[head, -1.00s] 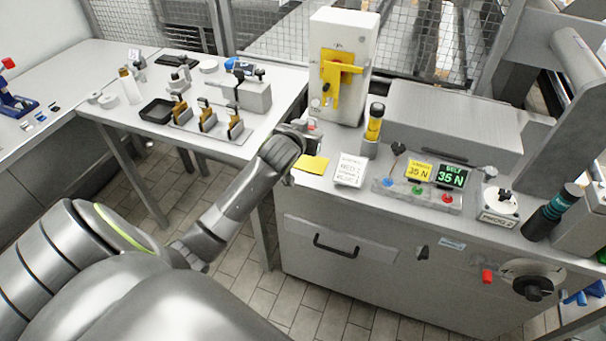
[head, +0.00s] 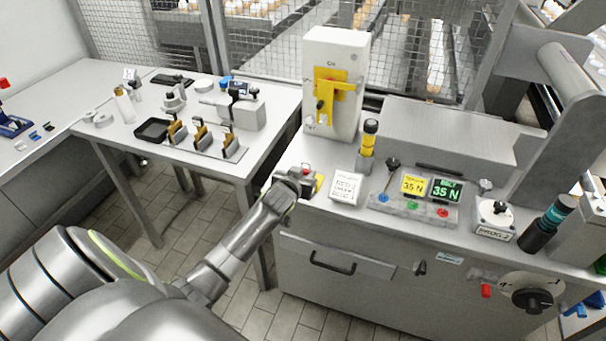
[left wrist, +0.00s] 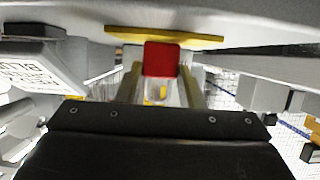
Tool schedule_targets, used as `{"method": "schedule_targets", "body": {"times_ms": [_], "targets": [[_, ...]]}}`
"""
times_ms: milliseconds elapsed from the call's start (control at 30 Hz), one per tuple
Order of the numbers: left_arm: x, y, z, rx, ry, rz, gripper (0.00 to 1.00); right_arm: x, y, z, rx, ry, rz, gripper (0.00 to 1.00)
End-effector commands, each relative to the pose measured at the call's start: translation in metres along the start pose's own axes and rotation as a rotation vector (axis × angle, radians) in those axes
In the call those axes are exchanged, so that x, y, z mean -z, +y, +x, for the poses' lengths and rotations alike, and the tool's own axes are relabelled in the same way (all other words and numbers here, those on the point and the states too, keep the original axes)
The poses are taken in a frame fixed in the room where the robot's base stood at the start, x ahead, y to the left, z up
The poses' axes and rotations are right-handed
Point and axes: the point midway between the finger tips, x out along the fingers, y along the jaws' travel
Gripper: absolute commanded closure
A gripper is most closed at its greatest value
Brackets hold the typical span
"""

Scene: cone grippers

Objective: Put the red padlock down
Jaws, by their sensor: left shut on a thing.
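My left gripper (head: 311,181) is shut on the red padlock, at the left end of the grey machine counter (head: 408,226). Only a bit of the red padlock (head: 307,167) shows past the fingers in the head view. In the left wrist view its red body (left wrist: 161,59) sits between the two fingers. A yellow pad (head: 320,183) lies on the counter right by the gripper, mostly hidden by it. In the left wrist view the yellow pad (left wrist: 120,34) is close to the padlock; I cannot tell whether they touch. My right gripper is not in view.
A white sign block (head: 346,188) stands just right of the gripper. Behind are a white box with a yellow handle (head: 333,85) and a yellow-black post (head: 367,145). A button panel (head: 413,209) is farther right. A side table (head: 205,150) stands left, across a gap.

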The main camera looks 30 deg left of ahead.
Motion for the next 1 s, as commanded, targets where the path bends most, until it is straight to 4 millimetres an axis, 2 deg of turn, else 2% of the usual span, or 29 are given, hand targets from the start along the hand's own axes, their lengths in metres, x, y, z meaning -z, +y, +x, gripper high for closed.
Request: {"method": "schedule_targets", "body": {"times_ms": [167, 200, 367, 733, 867, 1000], "targets": [[-0.003, 0.000, 0.001, 0.000, 0.000, 0.000, 0.90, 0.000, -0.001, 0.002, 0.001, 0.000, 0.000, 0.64], [-0.003, 0.000, 0.001, 0.000, 0.000, 0.000, 0.64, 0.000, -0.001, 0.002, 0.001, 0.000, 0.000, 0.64], [-0.002, 0.000, 0.001, 0.000, 0.000, 0.000, 0.44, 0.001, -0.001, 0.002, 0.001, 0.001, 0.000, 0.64], [0.001, 0.000, -0.002, 0.000, -0.001, 0.000, 0.44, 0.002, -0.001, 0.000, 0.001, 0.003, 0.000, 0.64], [0.000, 0.000, -0.015, -0.001, 0.001, 0.000, 0.44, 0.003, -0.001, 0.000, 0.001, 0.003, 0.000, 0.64], [0.000, 0.000, -0.036, 0.000, 0.000, -0.001, 0.44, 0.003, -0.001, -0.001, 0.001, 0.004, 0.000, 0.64]]}}
